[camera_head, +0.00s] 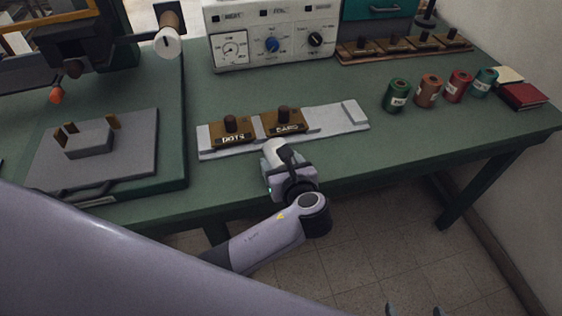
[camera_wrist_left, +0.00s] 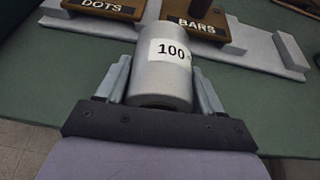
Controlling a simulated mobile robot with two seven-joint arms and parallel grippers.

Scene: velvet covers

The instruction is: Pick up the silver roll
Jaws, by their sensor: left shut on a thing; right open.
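The silver roll (camera_wrist_left: 163,85), with a white label reading "100", stands between the fingers of my left gripper (camera_wrist_left: 160,92) in the left wrist view. The fingers press on it from both sides. In the head view, the roll's pale top (camera_head: 272,146) shows at the front of the bench, just before the grey strip, and my left gripper (camera_head: 277,167) partly hides it. I cannot tell whether the roll touches the bench. My right gripper (camera_head: 415,310) shows only as two spread fingertips at the bottom edge, open and empty, away from the bench.
Wooden blocks marked "DOTS" (camera_wrist_left: 104,8) and "BARS" (camera_wrist_left: 195,25) sit on the grey strip (camera_head: 340,118) close behind the roll. Coloured rolls, including a green one (camera_head: 396,95), stand at right. A press base (camera_head: 100,150) is at left, a control box (camera_head: 272,35) behind.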

